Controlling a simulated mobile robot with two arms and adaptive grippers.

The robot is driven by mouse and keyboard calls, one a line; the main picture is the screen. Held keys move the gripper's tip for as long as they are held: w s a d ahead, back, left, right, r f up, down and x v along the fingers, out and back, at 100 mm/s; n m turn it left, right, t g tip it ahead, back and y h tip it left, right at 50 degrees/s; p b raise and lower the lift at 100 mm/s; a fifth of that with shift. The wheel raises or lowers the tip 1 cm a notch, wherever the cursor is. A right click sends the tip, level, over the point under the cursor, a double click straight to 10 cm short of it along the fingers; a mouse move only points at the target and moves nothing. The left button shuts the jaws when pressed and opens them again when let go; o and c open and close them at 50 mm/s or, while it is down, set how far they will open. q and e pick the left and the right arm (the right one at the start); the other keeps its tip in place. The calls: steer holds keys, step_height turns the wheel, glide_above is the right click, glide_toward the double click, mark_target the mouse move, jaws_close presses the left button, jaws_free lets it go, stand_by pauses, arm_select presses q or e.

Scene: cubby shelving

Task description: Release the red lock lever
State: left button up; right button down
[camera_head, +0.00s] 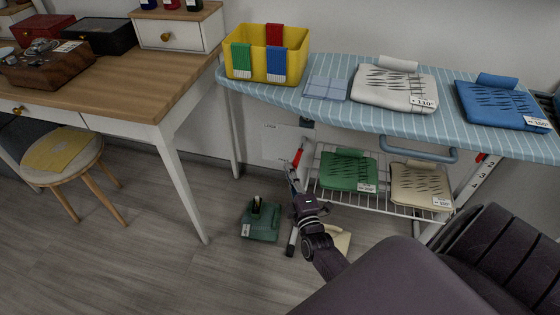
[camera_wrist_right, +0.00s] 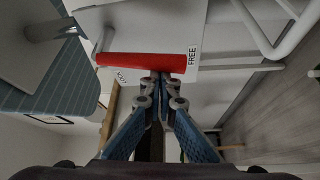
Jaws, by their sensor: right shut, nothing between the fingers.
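The red lock lever (camera_wrist_right: 140,62) lies across the right wrist view, between a LOCK label (camera_wrist_right: 121,76) and a FREE label (camera_wrist_right: 192,55). In the head view it is a small red piece (camera_head: 298,157) at the left leg of the ironing board (camera_head: 440,119). My right gripper (camera_wrist_right: 160,77) is shut and empty, its fingertips right at the lever's edge nearer the FREE end. I cannot tell if they touch. In the head view the right gripper (camera_head: 293,180) is just below the lever. My left gripper is not in view.
A wire rack (camera_head: 385,204) under the board holds green (camera_head: 348,170) and cream (camera_head: 420,184) folded cloths. A dark green item (camera_head: 261,222) is on the floor left of my arm. The yellow bin (camera_head: 245,66) and folded cloths are on the board. A desk (camera_head: 165,78) stands left.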

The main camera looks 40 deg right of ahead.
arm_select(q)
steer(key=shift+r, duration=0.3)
arm_select(e)
steer(key=shift+s+d, duration=0.1)
steer(key=shift+d, duration=0.05)
arm_select(q)
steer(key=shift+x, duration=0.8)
steer(key=shift+p, duration=0.3)
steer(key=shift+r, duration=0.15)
